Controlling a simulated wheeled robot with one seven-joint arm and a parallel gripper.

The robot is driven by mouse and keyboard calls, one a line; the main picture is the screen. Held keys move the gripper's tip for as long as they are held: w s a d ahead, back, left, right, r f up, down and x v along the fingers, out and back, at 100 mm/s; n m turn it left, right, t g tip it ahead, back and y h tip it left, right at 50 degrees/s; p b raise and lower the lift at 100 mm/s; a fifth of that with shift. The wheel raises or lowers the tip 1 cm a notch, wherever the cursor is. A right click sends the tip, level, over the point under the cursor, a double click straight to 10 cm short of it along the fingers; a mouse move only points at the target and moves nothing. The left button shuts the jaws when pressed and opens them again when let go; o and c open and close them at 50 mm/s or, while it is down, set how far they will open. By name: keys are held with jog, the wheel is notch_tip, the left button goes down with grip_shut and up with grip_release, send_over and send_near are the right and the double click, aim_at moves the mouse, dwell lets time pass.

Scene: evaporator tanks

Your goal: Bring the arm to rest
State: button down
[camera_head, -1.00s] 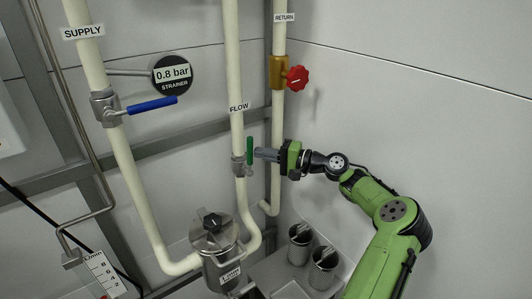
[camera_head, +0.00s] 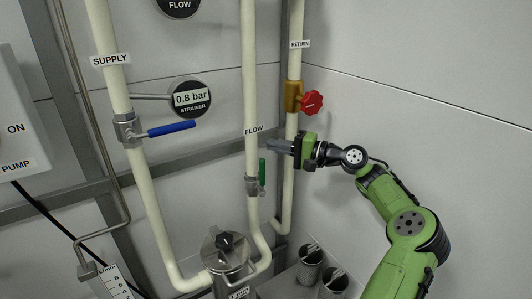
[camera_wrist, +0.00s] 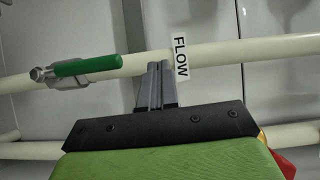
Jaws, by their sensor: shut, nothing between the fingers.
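My green arm (camera_head: 375,185) reaches in from the lower right. My gripper (camera_head: 272,146) points left, close to the FLOW pipe (camera_head: 250,95), above the green-handled valve (camera_head: 262,175). The green handle lies along the pipe. In the wrist view my gripper (camera_wrist: 158,72) has its two grey fingers together with nothing between them. The fingertips overlap the pipe in that view, beside the FLOW label (camera_wrist: 181,58); whether they touch it I cannot tell. The green handle (camera_wrist: 88,66) is left of the fingertips, clear of them.
A red valve knob (camera_head: 311,102) on the RETURN pipe is just above my gripper. A blue-handled valve (camera_head: 170,129) and a strainer gauge (camera_head: 189,99) are to the left. The strainer pot (camera_head: 228,250) and two metal cups (camera_head: 311,262) stand below. The right wall area is open.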

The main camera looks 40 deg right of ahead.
jog(key=shift+a, duration=0.1)
jog(key=w+a+f+n+g, duration=0.1)
jog(key=a+f+n+g, duration=0.15)
jog(key=a, duration=0.55)
jog(key=w+a+f+n+g+h, duration=0.15)
jog(key=a+g, duration=0.25)
jog(key=a, duration=0.4)
jog(key=a+f+n+g, duration=0.2)
jog(key=a+f+g, duration=0.1)
jog(key=a, duration=0.5)
jog(key=s+a+n+g+h, duration=0.2)
jog(key=s+a+n+h, duration=0.1)
jog(key=s+a, duration=0.35)
jog(key=s+n+t+h, duration=0.1)
jog(key=s+n+h, duration=0.2)
jog(key=s, duration=2)
jog(key=shift+s+a+h+p, duration=0.25)
jog(key=shift+s+h+p, duration=0.1)
jog(key=shift+h, duration=0.1)
